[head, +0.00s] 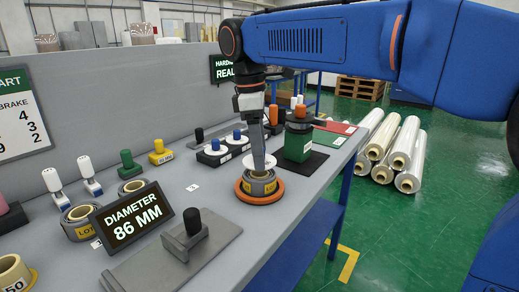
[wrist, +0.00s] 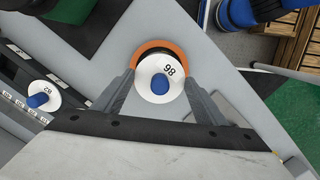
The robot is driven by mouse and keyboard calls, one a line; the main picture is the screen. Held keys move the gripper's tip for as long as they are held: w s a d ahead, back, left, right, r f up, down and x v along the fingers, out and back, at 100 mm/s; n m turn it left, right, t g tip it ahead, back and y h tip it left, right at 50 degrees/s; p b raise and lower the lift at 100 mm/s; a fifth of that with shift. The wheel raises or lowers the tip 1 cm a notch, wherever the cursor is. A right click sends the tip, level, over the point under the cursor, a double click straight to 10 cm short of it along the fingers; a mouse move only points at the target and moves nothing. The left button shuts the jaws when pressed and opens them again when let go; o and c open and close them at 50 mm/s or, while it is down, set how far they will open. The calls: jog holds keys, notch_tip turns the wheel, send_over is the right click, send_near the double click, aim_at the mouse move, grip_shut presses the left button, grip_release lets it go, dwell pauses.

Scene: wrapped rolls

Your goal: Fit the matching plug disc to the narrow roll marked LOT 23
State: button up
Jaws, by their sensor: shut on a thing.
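My gripper (head: 262,166) is shut on a white disc with a blue knob (wrist: 160,86). The disc's printed number reads as 86 or 98, depending on which way up it is. The disc is right above a grey roll with a yellow LOT label (head: 262,187), which stands upright on an orange ring (head: 245,196). The lot number is too small to read. I cannot tell whether the disc touches the roll or sits in its core. In the wrist view the disc hides most of the roll, and the orange ring (wrist: 150,44) shows beyond it.
A display (head: 136,217) reads DIAMETER 86 MM. Another LOT roll (head: 80,224) stands at the left, with a black-knobbed fixture (head: 190,236) in front. Two blue-knobbed discs (head: 214,148) sit on dark blocks behind. A green fixture (head: 298,145) stands to the right.

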aim_at(251, 160)
jog(key=shift+f, duration=1.45)
dwell(0.6)
jog(key=o, duration=1.1)
jog(key=r, duration=0.5)
jog(key=a+r, duration=0.1)
jog(key=r, duration=0.5)
jog(key=a+r, duration=0.1)
jog(key=r, duration=0.5)
jog(key=shift+r, duration=0.15)
